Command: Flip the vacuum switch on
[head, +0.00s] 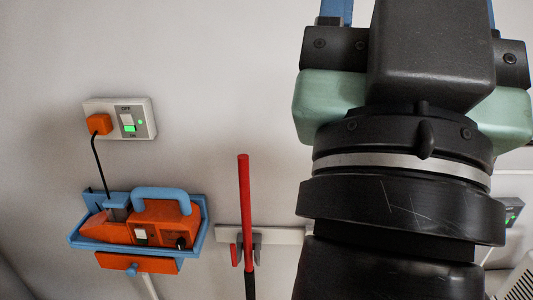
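An orange handheld vacuum (163,217) with a blue handle sits in a blue wall holder (77,239) at the lower left. A small white switch (140,235) shows on its front; its position is too small to read. A black cord runs up to an orange plug (99,124) in a white wall socket (147,107). The socket has a rocker switch (128,120) marked OFF above and ON below, with green at the lower end and a green light beside it. My gripper (430,50) is at the upper right, well apart from both. Its fingertips are outside the frame.
A red pole (245,195) stands upright in a wall rack (285,236) between the vacuum and my arm. Another wall plate (511,212) with green shows at the right edge, partly hidden by my arm. A white slatted thing (522,280) is at the lower right.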

